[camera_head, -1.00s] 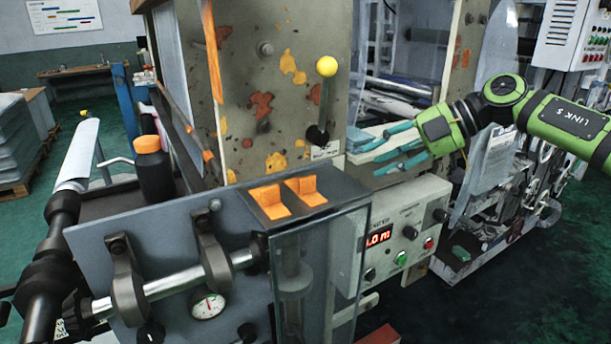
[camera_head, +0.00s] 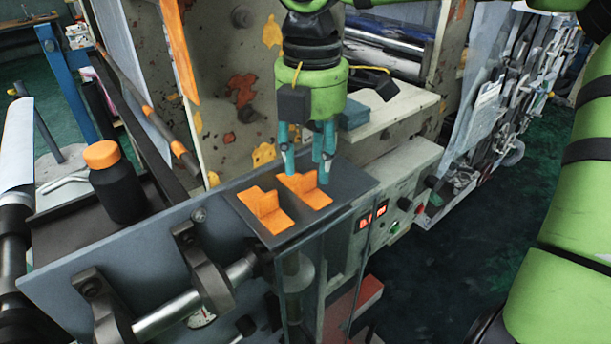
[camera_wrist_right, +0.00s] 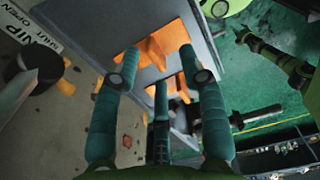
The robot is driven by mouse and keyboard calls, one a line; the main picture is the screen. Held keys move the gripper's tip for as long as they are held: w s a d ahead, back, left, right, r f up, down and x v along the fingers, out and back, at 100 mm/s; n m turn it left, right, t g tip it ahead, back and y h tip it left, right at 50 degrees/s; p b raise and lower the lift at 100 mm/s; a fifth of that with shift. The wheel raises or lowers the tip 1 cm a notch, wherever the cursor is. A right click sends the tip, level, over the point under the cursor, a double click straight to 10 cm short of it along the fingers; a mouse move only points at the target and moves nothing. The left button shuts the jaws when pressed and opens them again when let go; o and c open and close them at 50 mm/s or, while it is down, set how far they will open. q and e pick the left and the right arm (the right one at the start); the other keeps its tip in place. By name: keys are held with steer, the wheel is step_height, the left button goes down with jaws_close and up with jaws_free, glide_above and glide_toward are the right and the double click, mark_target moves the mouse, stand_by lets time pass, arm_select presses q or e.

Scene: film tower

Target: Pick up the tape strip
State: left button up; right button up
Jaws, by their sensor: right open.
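Two orange angled pieces, which look like the tape strips, sit side by side on a dark grey ledge (camera_head: 340,187). The left tape strip is here (camera_head: 265,212) and the right tape strip here (camera_head: 304,190). My right gripper (camera_head: 308,170) points down over the back of the right strip, with its teal fingers spread. Whether a fingertip touches that strip I cannot tell. In the right wrist view the open fingers (camera_wrist_right: 160,66) have orange strips (camera_wrist_right: 148,50) beyond them, and nothing is held.
A black bottle with an orange cap (camera_head: 115,182) stands on the left. A control box with a red display (camera_head: 372,216) is at the right of the ledge. A paint-chipped machine panel (camera_head: 225,85) rises behind. Dark green floor lies to the right.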

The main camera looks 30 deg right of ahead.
mark_target(306, 174)
steer(key=f, duration=0.1)
steer(key=w+f+p, duration=0.1)
steer(key=shift+a+f, duration=0.15)
steer(key=shift+f, duration=0.8)
steer(key=shift+s, duration=0.1)
steer(key=c, duration=0.8)
arm_select(q)
steer(key=shift+w+r, duration=0.6)
steer(key=shift+r, duration=0.25)
arm_select(e)
jaws_close()
steer(key=shift+r, duration=0.1)
